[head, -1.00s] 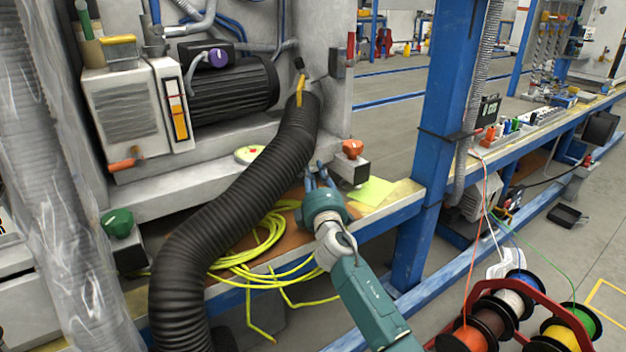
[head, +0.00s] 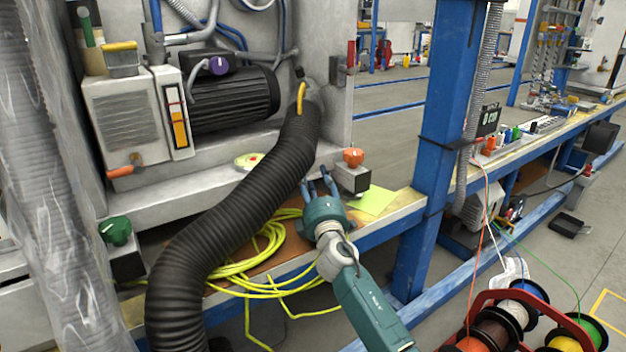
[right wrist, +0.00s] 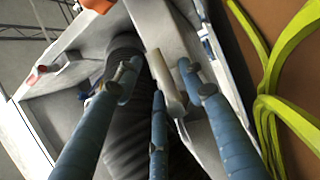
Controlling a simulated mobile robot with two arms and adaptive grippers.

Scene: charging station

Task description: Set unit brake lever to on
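I cannot tell for sure which handle is the unit brake lever. An orange-red handle (head: 125,170) sticks out at the lower left of the pale unit (head: 125,112). A red upright handle (head: 350,56) stands on a small grey box at the pillar's edge. An orange knob (head: 353,157) sits on a grey box right of my right gripper (head: 320,184). My right gripper is open, beside the black hose and apart from the knob. In the right wrist view its fingers (right wrist: 157,95) are spread, with the hose behind them. My left gripper is out of view.
The thick black hose (head: 225,205) crosses in front of the unit. Yellow cable (head: 255,255) lies coiled on the bench below. A green knob (head: 116,230) is at left, a blue post (head: 447,120) at right. Cable spools (head: 490,335) stand at lower right.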

